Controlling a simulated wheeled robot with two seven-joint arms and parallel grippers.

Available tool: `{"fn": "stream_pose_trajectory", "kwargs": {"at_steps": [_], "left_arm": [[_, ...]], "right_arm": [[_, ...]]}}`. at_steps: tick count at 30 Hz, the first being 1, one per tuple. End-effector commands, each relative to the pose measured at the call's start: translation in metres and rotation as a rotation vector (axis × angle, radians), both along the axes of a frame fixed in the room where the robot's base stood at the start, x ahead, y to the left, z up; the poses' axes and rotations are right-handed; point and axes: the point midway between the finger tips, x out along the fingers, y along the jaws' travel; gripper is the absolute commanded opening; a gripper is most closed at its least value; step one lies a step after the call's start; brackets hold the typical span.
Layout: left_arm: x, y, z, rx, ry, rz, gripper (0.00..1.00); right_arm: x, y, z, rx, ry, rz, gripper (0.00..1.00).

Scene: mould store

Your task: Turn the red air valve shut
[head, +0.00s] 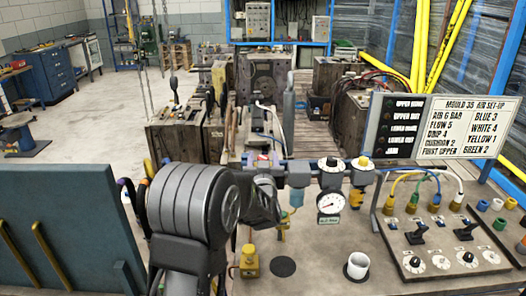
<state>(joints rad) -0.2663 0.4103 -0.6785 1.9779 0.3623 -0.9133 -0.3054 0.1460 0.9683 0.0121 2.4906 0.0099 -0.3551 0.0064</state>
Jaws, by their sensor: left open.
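My left gripper (264,188) is at the left end of the air-treatment row on the bench, in front of the pipe, and it is open. Its dark body and my thick grey wrist hide much of that end. A small patch of red (263,157) shows just above the gripper and may be part of the red air valve. The valve's handle and its angle are mostly hidden, and I cannot tell whether the fingers touch it. The pressure gauge (330,204) hangs to the right of the gripper. My right gripper is out of view.
A control panel with knobs and levers (440,240) and coloured hoses is at right. A set-up sign (440,127) stands behind it. A blue-grey panel (65,225) is at left.

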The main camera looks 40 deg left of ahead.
Motion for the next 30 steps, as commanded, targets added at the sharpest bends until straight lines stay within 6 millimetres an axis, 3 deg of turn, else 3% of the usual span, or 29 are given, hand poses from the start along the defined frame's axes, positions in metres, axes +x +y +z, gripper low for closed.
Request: {"fn": "stream_pose_trajectory", "kwargs": {"at_steps": [6, 16, 30], "left_arm": [[0.022, 0.016, 0.001, 0.002, 0.003, 0.000, 0.53], [0.026, 0.019, 0.000, -0.001, 0.001, -0.001, 0.53], [0.026, 0.019, 0.000, -0.001, 0.001, -0.001, 0.15]], "right_arm": [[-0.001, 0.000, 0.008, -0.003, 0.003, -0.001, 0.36], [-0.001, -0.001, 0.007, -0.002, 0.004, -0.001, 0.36], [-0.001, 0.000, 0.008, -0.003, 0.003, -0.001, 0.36]]}}
